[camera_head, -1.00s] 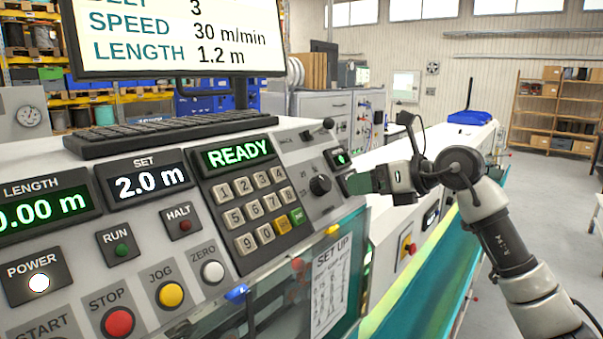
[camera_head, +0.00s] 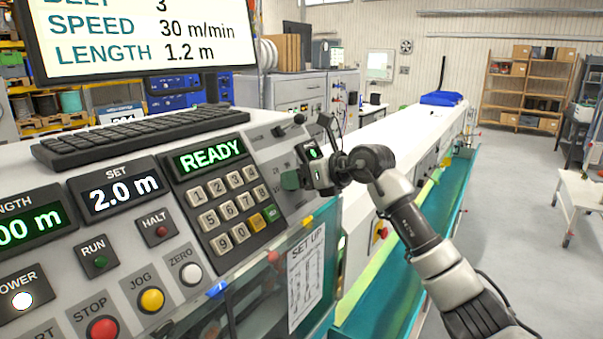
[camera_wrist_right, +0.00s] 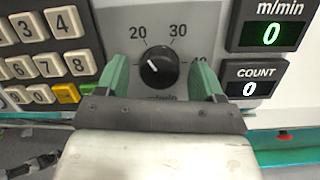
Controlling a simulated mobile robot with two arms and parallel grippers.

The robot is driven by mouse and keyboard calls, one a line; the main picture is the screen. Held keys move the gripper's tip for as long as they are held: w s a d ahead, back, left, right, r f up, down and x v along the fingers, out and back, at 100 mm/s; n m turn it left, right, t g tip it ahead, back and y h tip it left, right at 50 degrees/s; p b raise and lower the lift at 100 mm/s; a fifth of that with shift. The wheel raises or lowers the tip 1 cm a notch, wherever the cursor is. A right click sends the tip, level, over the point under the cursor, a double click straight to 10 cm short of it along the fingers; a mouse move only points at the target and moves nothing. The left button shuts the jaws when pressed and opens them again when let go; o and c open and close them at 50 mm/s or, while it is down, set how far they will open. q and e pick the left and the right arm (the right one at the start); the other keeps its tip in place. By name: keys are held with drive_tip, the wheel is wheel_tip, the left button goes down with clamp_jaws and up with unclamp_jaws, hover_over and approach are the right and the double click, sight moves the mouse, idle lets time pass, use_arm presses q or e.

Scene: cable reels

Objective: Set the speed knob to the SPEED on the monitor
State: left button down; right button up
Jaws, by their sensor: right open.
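The monitor (camera_head: 135,62) reads SPEED 30 m/min at the top left of the head view. The black speed knob (camera_wrist_right: 158,67) is in the right wrist view, below the printed 20 and 30, with 40 partly hidden at right. Its white mark lies on its upper left side; the exact setting is hard to read. My right gripper (camera_wrist_right: 160,82) is open, with one green finger on each side of the knob and visible gaps between. In the head view, the right gripper (camera_head: 291,180) covers the knob. My left gripper is not in view.
The keypad (camera_head: 228,205) is left of the gripper, under the READY display (camera_head: 209,155). In the wrist view, the m/min display (camera_wrist_right: 271,34) and the COUNT display (camera_wrist_right: 250,88) both read 0. A keyboard (camera_head: 140,136) lies on top of the console.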

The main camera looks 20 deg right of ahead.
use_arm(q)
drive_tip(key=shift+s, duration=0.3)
use_arm(e)
drive_tip(key=shift+c, duration=0.9)
drive_tip(key=c, duration=0.7)
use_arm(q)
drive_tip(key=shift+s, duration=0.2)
use_arm(e)
drive_tip(key=shift+c, duration=0.2)
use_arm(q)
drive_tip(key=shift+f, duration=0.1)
use_arm(e)
drive_tip(key=m+h+b, duration=0.1)
drive_tip(key=m, duration=0.5)
drive_tip(key=shift+t, duration=0.3)
use_arm(q)
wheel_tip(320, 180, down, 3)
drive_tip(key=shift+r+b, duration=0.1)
drive_tip(key=shift+b, duration=0.95)
use_arm(e)
drive_tip(key=m+h, duration=0.1)
drive_tip(key=m, duration=0.5)
drive_tip(key=shift+m+h, duration=0.3)
drive_tip(key=shift+h, duration=0.1)
drive_tip(key=shift+r+m, duration=0.1)
drive_tip(key=shift+m, duration=0.2)
